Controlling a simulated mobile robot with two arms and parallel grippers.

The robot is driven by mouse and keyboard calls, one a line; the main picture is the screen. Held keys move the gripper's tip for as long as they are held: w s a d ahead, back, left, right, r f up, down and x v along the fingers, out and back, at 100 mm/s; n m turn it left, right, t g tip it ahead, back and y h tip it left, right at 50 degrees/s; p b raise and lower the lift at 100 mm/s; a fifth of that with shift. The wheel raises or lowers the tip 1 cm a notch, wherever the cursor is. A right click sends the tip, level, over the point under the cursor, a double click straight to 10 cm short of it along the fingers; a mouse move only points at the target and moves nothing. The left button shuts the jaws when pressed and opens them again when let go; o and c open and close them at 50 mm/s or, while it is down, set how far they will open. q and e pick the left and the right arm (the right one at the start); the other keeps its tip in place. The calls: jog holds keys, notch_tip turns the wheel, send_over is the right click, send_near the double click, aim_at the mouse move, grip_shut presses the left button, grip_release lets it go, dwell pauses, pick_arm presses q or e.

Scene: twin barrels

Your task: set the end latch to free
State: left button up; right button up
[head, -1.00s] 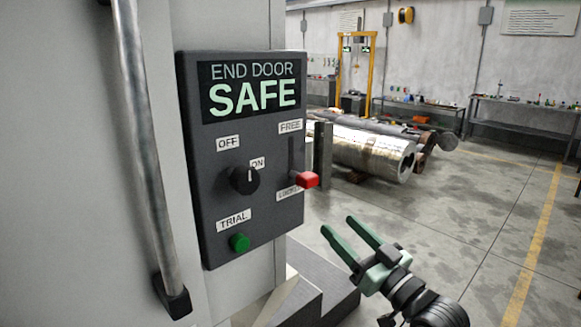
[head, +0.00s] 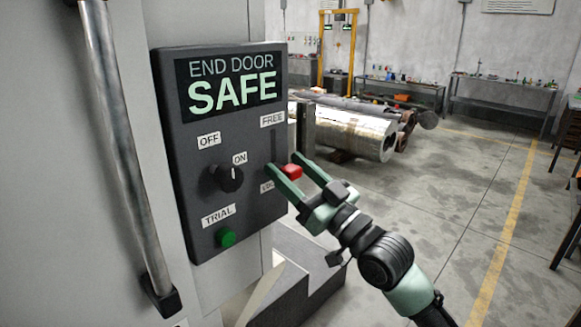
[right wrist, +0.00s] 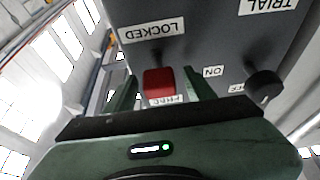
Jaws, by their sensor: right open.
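The end latch is a red lever knob (head: 292,171) in a vertical slot on the dark control panel (head: 185,150). It sits at the lower end of the slot, by the LOCKED label; the FREE label (head: 272,119) is at the top. My right gripper (head: 284,162) is open with its green fingers around the knob's sides, not closed on it. In the right wrist view the red knob (right wrist: 158,83) lies between the two fingers, and the LOCKED label (right wrist: 151,31) shows beside it. My left gripper is not in view.
The panel also carries a black OFF/ON knob (head: 228,178), a green TRIAL button (head: 226,237) and a display (head: 230,84) reading END DOOR SAFE. A long metal handle (head: 125,150) stands at the left.

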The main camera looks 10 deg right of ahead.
grip_shut()
dwell(1.4)
